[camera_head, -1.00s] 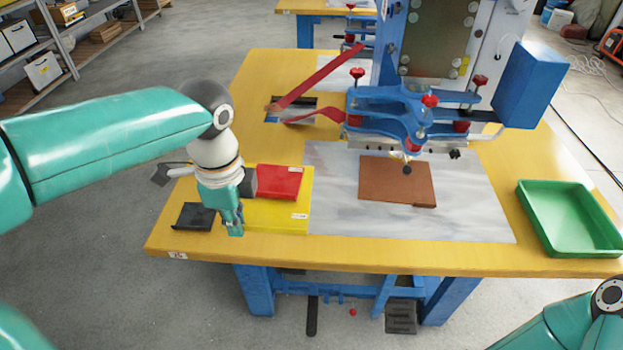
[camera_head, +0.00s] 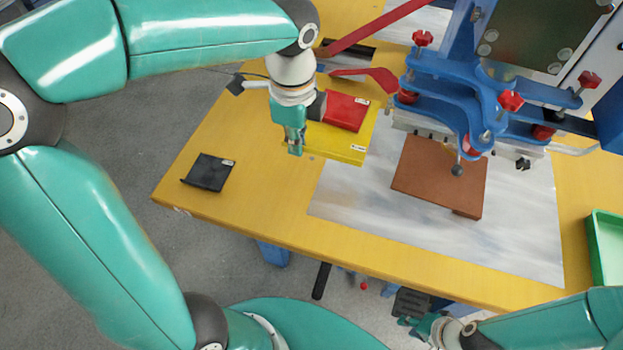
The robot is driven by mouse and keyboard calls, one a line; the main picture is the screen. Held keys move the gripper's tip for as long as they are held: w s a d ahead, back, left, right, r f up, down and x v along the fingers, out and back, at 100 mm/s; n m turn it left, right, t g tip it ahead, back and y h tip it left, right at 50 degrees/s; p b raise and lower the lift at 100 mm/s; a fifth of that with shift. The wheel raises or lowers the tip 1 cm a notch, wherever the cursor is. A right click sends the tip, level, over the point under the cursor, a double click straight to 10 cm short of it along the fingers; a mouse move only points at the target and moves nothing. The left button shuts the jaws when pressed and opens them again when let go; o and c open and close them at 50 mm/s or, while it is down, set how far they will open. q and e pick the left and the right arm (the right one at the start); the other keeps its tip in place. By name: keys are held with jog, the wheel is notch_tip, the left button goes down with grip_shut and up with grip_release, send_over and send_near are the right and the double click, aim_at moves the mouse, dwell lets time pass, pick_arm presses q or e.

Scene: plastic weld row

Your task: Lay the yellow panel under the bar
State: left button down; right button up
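The yellow panel (camera_head: 335,148) is at the left edge of the grey metal sheet, with a red block (camera_head: 346,111) on top of it. My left gripper (camera_head: 295,146) is at the panel's near left edge and appears shut on it; the fingertips are partly hidden. Whether the panel is raised is hard to tell. The press's grey bar (camera_head: 420,124) is to the right of the panel, beneath blue clamps. The panel is not under the bar. My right gripper (camera_head: 422,328) is low at the front, off the table; its fingers are too small to read.
A brown sheet (camera_head: 436,180) lies on the metal sheet (camera_head: 350,204), its far edge by the bar. A black angled piece (camera_head: 209,172) sits at the table's left. A green tray (camera_head: 599,245) is at the right. Red straps (camera_head: 372,76) lie behind the panel.

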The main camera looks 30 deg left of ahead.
pick_arm(q)
jog(key=b, duration=0.2)
send_over(300, 198)
notch_tip(300, 198, down, 13)
jog(key=shift+f, duration=0.2)
jog(key=shift+s+f, duration=0.1)
jog(key=shift+f, duration=1.95)
jog(key=shift+b, duration=0.35)
jog(key=c, duration=1.3)
grip_release()
jog(key=shift+r, duration=0.1)
notch_tip(300, 198, up, 12)
jog(key=shift+d+f+p, duration=0.1)
jog(key=shift+p, duration=1)
